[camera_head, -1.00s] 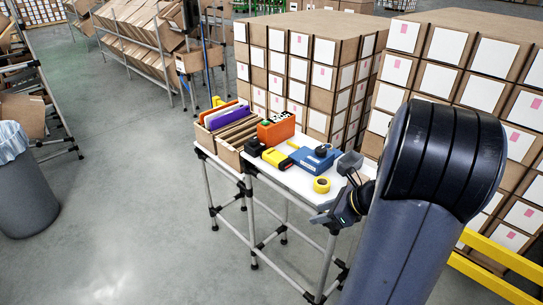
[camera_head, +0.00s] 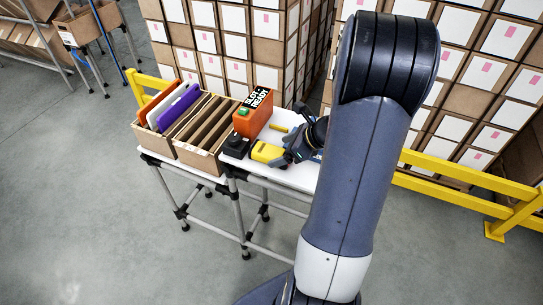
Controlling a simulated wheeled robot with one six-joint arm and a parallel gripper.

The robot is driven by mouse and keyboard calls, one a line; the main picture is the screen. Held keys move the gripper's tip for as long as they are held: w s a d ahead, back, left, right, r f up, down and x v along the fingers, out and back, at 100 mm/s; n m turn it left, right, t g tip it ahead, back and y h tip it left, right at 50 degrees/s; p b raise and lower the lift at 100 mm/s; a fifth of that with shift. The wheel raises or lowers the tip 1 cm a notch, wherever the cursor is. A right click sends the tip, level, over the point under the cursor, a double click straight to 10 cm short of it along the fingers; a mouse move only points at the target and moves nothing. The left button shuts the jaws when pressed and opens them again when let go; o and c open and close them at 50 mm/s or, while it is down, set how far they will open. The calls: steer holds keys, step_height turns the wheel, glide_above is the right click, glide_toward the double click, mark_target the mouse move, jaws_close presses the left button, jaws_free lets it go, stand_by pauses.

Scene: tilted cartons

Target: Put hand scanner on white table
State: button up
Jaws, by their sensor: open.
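The white table (camera_head: 292,178) stands in the middle, with items along its top. A yellow block-like item with dark parts (camera_head: 266,152) lies near its front edge; it may be the hand scanner, but its shape is too small to be sure. A black device (camera_head: 236,145) sits to its left. My gripper (camera_head: 292,153) is low over the table, just right of the yellow item, with its jaws open. I cannot tell whether it touches anything. A blue item (camera_head: 317,156) is mostly hidden behind my gripper and arm.
An orange box with a "SLOT READY" sign (camera_head: 252,117) stands behind the yellow item. A small yellow piece (camera_head: 279,127) lies beside it. A carton of upright folders (camera_head: 205,134) is at left. Stacked cartons (camera_head: 228,45) and a yellow rail (camera_head: 460,172) stand behind. Open floor lies in front.

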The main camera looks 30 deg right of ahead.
mark_target(271, 151)
steer(key=shift+w, duration=0.5)
steer(key=x, duration=0.5)
steer(key=shift+d, duration=0.15)
steer(key=c, duration=1.3)
